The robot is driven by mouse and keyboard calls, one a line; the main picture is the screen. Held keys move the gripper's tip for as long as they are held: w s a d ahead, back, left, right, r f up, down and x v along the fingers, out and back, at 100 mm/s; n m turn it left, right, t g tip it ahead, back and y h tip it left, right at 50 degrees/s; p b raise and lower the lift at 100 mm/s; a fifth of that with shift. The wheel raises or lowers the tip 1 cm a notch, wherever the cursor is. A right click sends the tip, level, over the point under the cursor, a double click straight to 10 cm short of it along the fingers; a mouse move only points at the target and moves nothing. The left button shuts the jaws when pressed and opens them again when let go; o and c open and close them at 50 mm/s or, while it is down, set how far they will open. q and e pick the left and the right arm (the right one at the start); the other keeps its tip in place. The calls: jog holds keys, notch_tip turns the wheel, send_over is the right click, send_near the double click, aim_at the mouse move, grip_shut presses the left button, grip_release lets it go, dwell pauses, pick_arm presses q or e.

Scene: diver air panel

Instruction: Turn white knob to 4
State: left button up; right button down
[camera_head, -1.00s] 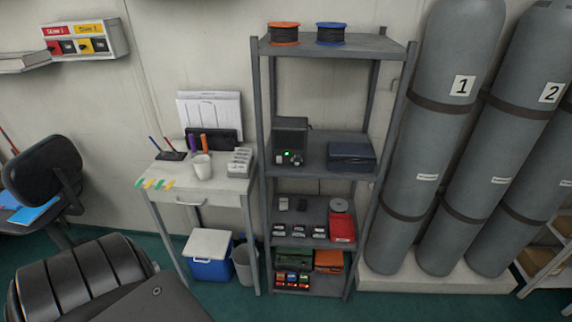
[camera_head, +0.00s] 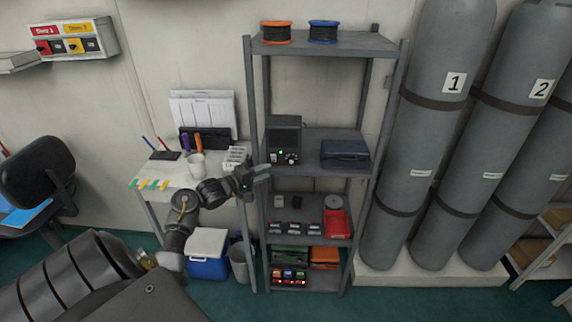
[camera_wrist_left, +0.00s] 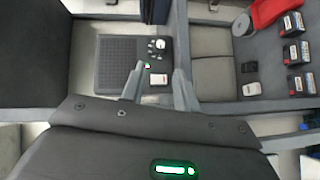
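A dark box with a speaker grille (camera_head: 284,135) stands on the middle shelf, with small pale knobs (camera_head: 291,157) and a green light on its front. In the left wrist view the box (camera_wrist_left: 118,62) shows its knobs (camera_wrist_left: 158,44) beside the grille, with the green light below them. I cannot read the knob setting or any scale. My left gripper (camera_head: 266,172) is in front of the shelf, left of and below the knobs. In the left wrist view its two fingers (camera_wrist_left: 158,88) are spread apart with nothing held between them, and the knobs lie beyond the fingertips. My right gripper is not in view.
A blue-grey case (camera_head: 345,152) sits right of the box. Metal shelf posts (camera_head: 250,100) stand close to my left gripper. Large grey cylinders (camera_head: 440,130) stand at the right.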

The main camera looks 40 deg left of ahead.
aim_at(290, 162)
pick_arm(q)
jog(key=w, duration=0.3)
jog(key=w+d+f, duration=0.1)
jog(key=w, duration=0.3)
jog(key=w+p, duration=0.1)
jog(key=w, duration=0.2)
jog(key=shift+w+d+f, duration=0.15)
jog(key=shift+w+d, duration=0.05)
